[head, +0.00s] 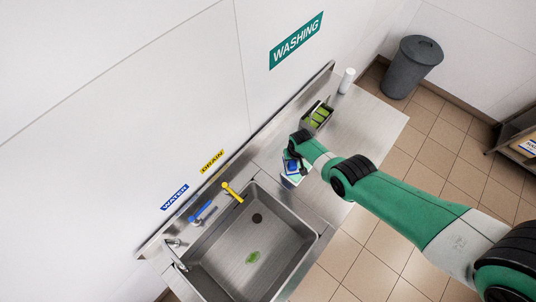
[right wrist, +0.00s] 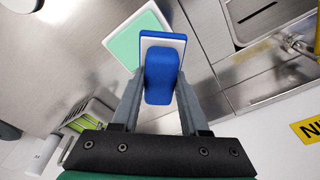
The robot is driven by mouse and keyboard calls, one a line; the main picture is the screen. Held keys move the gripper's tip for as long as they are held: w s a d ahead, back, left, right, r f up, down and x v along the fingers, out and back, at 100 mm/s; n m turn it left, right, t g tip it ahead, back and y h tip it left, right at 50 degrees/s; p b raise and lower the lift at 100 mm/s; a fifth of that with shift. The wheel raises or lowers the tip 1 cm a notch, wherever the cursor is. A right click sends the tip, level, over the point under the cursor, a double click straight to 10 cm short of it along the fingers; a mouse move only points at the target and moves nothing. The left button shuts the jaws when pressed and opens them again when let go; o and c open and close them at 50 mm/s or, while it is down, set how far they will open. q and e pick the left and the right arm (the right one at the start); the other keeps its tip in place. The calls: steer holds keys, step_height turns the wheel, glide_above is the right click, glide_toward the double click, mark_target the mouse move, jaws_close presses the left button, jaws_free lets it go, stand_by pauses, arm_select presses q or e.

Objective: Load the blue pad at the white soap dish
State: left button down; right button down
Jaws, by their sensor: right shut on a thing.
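The blue pad (right wrist: 163,40) has a blue grip, a white layer and a blue edge. My right gripper (right wrist: 160,82) is shut on its grip, one finger on each side. The white soap dish (right wrist: 112,46), square with a pale green inside, lies on the steel counter. In the right wrist view the pad overlaps one side of the dish; I cannot tell whether they touch. In the head view my right gripper (head: 291,160) is over the counter just right of the sink, with the dish (head: 292,182) partly showing below it. My left gripper is not in view.
The steel sink (head: 225,255) holds a green item (head: 253,257). A yellow lever (head: 232,192) and a blue lever (head: 201,214) stand behind it. A caddy with green pads (head: 318,116) and a white cylinder (head: 347,80) stand farther along the counter. Its right front is clear.

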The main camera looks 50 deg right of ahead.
steer(key=shift+m, duration=0.5)
steer(key=d+f+b, duration=0.1)
steer(key=f+b, duration=0.1)
steer(key=s+d+f+b, duration=0.1)
steer(key=f+b, duration=0.1)
steer(key=s+d+f+b, duration=0.1)
steer(key=f+b, duration=0.1)
steer(key=shift+s+d+f, duration=0.1)
steer(key=shift+d+f, duration=0.05)
steer(key=shift+d, duration=0.1)
steer(key=shift+f+b, duration=0.45)
steer(key=shift+f, duration=0.1)
stand_by(1.7)
step_height(320, 180, up, 7)
steer(key=p, duration=0.7)
